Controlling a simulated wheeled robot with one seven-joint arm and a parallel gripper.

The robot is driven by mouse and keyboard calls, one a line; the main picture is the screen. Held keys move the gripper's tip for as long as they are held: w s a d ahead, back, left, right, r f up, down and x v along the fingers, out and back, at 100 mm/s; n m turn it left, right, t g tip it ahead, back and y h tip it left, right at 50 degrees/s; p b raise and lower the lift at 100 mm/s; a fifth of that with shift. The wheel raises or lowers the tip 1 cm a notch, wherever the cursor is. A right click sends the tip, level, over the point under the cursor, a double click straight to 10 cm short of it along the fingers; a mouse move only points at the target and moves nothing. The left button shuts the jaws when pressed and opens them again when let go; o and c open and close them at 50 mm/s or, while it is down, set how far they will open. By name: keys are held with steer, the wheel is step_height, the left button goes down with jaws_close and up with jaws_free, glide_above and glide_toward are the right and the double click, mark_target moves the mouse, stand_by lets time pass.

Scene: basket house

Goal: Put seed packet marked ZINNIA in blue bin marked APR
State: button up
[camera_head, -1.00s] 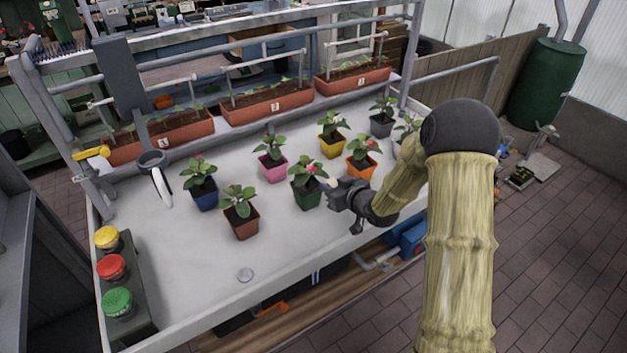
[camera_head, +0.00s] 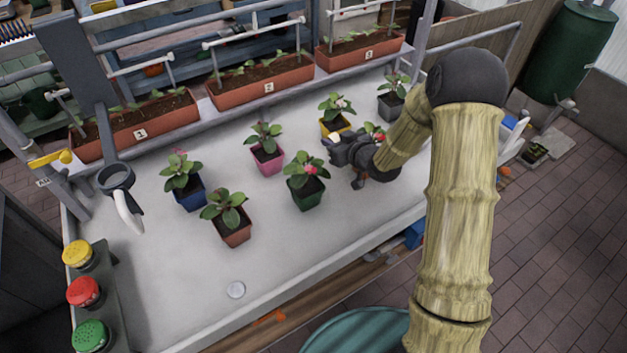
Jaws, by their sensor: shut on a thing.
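My gripper (camera_head: 335,150) is over the right part of the white bench, in front of the orange-pot area and next to a yellow pot. It is shut on a small pale thing, of which only a bit shows at the fingertips. I cannot read any marking on it or tell that it is the ZINNIA packet. No bin marked APR can be made out. A blue thing (camera_head: 415,233) shows in part below the bench's front edge, and its marking is not visible.
Potted plants stand on the bench (camera_head: 290,250): blue (camera_head: 190,200), brown (camera_head: 234,234), green (camera_head: 307,195), pink (camera_head: 267,161), yellow (camera_head: 336,126) and grey (camera_head: 390,107). Numbered planters (camera_head: 262,92) line the back. Colored buttons (camera_head: 85,293) are at left. A teal round thing (camera_head: 355,332) is at the bottom.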

steer(key=shift+s, duration=0.15)
steer(key=shift+f, duration=2.85)
steer(key=shift+f, duration=2.1)
steer(key=shift+f, duration=0.2)
steer(key=o, duration=1)
steer(key=shift+c, duration=0.2)
